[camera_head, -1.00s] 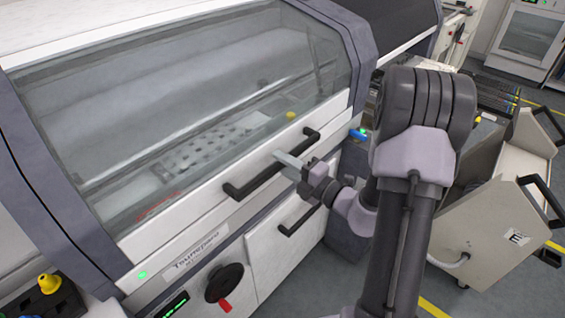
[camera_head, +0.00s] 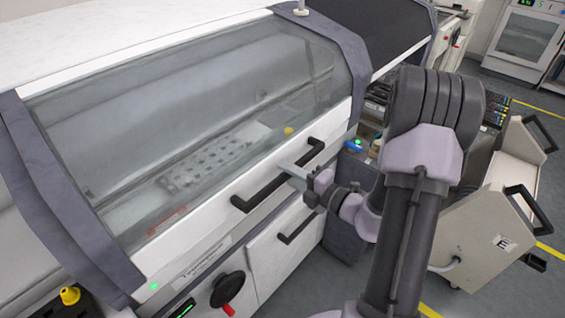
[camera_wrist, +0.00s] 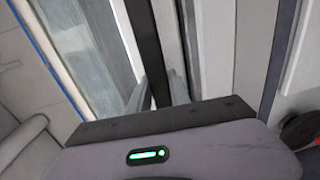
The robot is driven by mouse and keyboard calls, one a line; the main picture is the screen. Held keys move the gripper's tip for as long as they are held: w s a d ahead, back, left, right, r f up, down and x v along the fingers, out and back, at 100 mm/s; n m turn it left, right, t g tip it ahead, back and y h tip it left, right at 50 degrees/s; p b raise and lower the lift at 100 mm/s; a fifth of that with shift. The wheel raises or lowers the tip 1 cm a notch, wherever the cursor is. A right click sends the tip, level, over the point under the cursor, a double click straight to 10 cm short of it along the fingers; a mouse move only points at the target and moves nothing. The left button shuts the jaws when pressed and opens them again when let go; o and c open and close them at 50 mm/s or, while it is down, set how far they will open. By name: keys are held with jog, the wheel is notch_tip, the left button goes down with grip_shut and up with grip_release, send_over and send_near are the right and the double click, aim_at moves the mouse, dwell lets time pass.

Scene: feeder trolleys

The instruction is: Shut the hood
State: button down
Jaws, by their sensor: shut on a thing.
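The hood (camera_head: 185,120) is a big clear window in a white and grey frame on the machine at left. Its lower edge lies close to the machine's front; I cannot tell if it is fully seated. The dark bar handle (camera_head: 262,189) runs along its white front strip. My gripper (camera_head: 292,170) is at the handle's middle, coming from the right. In the wrist view the two fingers of my gripper (camera_wrist: 158,93) lie on either side of the dark handle bar (camera_wrist: 147,45), shut on it. The fingertips are partly hidden behind the bar.
Below the hood are a lower door handle (camera_head: 300,226), a dark knob with a red lever (camera_head: 227,290) and a green light. A beige trolley (camera_head: 480,235) stands at right, near my arm. A yellow knob (camera_head: 70,295) is at bottom left. Grey floor shows at right.

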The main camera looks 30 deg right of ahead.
jog(key=r+p, duration=0.1)
jog(key=s+r+p, duration=0.1)
jog(key=r+p, duration=0.1)
jog(key=shift+s+d+r+g, duration=0.1)
jog(key=shift+s+d+g, duration=0.15)
jog(key=shift+g, duration=0.15)
jog(key=c, duration=1.2)
grip_release()
jog(key=shift+w, duration=0.1)
jog(key=p+v, duration=0.3)
jog(key=v, duration=1.4)
jog(key=shift+s, duration=0.3)
